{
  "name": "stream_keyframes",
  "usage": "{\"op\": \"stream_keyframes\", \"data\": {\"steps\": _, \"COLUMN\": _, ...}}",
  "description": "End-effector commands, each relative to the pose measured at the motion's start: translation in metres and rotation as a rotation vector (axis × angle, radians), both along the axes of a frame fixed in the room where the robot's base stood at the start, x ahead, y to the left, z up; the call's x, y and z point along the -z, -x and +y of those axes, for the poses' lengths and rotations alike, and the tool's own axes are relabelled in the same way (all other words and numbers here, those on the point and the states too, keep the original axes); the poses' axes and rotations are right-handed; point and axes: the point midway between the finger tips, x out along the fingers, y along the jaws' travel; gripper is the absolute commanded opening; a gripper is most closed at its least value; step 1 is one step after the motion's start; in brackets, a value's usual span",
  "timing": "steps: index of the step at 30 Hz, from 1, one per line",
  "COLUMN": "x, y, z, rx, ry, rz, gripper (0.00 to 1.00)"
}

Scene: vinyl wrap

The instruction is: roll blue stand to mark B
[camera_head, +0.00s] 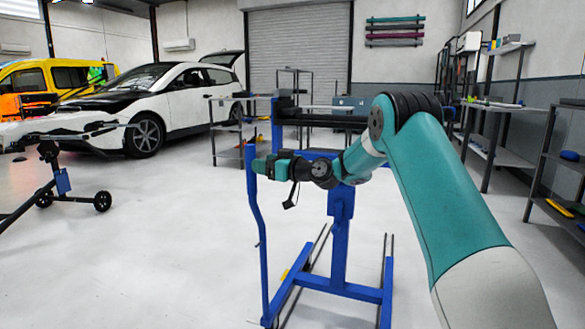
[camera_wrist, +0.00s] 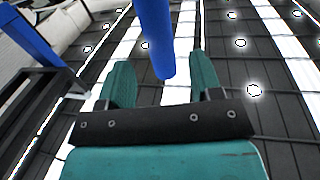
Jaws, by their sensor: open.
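The blue stand (camera_head: 342,225) is a wheeled frame with a central upright, low legs and a tall bent side bar on its left. My gripper (camera_head: 258,167) is at the upper part of that side bar. In the wrist view, a blue bar (camera_wrist: 155,35) reaches down between the two teal fingers of my gripper (camera_wrist: 161,68). The fingers are open, with gaps on both sides of the bar; contact cannot be told. My arm hides part of the stand's upper right. Mark B is not seen in either view.
A white car (camera_head: 180,95) stands behind at the left. A wheeled stand with a white panel (camera_head: 55,130) is at the far left. Shelves (camera_head: 490,110) line the right side. The pale floor (camera_head: 150,255) is clear at the front left.

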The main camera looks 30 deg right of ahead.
Motion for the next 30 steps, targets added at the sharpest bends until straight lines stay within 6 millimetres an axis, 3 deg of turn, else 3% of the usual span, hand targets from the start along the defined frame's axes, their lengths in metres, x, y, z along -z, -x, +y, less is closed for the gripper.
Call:
{"op": "stream_keyframes", "data": {"steps": 6, "x": -0.001, "y": 0.050, "z": -0.025, "rx": 0.005, "ry": -0.002, "rz": 0.001, "gripper": 0.59}}
{"op": "stream_keyframes", "data": {"steps": 12, "x": 0.000, "y": 0.080, "z": -0.038, "rx": 0.002, "ry": 0.000, "rz": 0.000, "gripper": 0.59}}
{"op": "stream_keyframes", "data": {"steps": 18, "x": 0.000, "y": 0.090, "z": -0.042, "rx": 0.000, "ry": 0.000, "rz": -0.001, "gripper": 0.59}}
{"op": "stream_keyframes", "data": {"steps": 30, "x": 0.000, "y": 0.090, "z": -0.042, "rx": -0.001, "ry": 0.000, "rz": -0.001, "gripper": 0.59}}
